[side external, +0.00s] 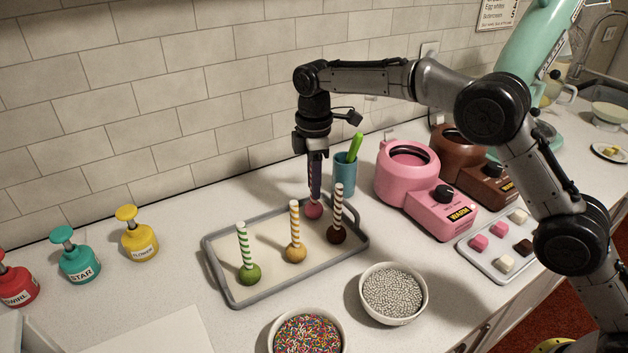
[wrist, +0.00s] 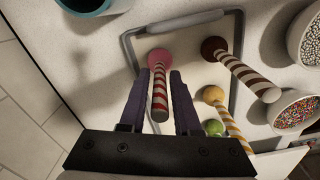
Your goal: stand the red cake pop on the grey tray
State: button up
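The red cake pop (side external: 313,211) is upright, ball down and striped stick up, inside the back right part of the grey tray (side external: 262,298). Its ball appears to rest on the tray's pale surface. In the wrist view its pinkish-red ball (wrist: 159,58) lies just beyond my fingertips, inside the tray rim (wrist: 127,45). My gripper (side external: 315,178) points down over it. In the wrist view the gripper (wrist: 160,75) is open, one finger on each side of the red-striped stick (wrist: 160,98), with a gap visible on both sides. The side view hides most of the stick behind the fingers.
Green (side external: 248,273), yellow (side external: 295,252) and brown (side external: 337,234) cake pops stand on the tray. A teal cup (side external: 344,175) is close behind my gripper; a pink warmer (side external: 408,180) stands to the right. Bowls of silver beads (side external: 393,293) and sprinkles (side external: 308,335) stand in front.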

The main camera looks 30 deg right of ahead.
jog(key=shift+o, duration=1.2)
notch_tip(320, 180, up, 11)
jog(key=shift+w+f, duration=0.1)
jog(key=shift+f, duration=0.1)
jog(key=shift+r, duration=0.7)
